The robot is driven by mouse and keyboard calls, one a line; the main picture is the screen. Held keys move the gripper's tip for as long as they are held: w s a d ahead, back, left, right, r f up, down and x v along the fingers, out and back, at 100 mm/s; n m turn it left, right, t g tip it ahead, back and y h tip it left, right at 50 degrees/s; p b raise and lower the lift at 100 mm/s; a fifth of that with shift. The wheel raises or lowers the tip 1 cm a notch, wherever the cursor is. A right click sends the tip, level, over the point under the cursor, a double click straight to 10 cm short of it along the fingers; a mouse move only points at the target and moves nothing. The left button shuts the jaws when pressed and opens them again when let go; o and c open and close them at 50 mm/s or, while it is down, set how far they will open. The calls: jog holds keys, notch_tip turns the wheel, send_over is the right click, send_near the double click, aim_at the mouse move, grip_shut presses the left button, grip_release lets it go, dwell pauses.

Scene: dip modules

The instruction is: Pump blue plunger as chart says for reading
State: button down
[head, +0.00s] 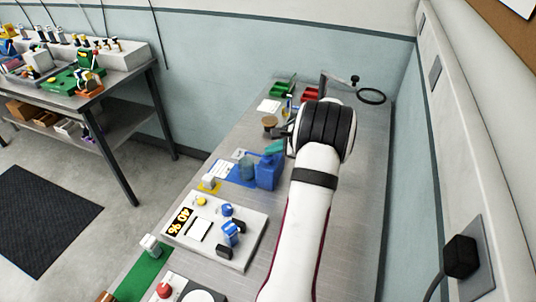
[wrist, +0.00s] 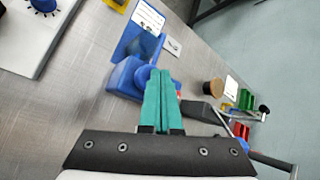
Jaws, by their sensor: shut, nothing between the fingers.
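A blue device (head: 268,172), which looks like the pump with the plunger, stands on the bench beyond the control panel; it also shows in the wrist view (wrist: 122,78). Its rounded blue top (wrist: 145,74) is partly hidden by my fingers. My gripper (head: 275,147) has teal fingers, pressed together and empty. In the wrist view the fingers (wrist: 160,75) overlap the right side of the blue device; I cannot tell whether they touch it. A white card with print (head: 221,170), possibly the chart, stands beside the device on its left; its text is too small to read.
A round brown-topped thing (head: 270,122), green bins (head: 284,88) and a red bin (head: 309,94) stand farther back. The bench's right side is clear.

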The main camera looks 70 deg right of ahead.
aim_at(272, 157)
jog(key=shift+f, duration=0.45)
jog(key=shift+r, duration=0.1)
dwell(0.4)
jog(key=shift+r, duration=1.25)
jog(key=shift+r, duration=2.5)
notch_tip(272, 157, up, 4)
jog(key=shift+f, duration=0.1)
jog(key=shift+f, duration=0.15)
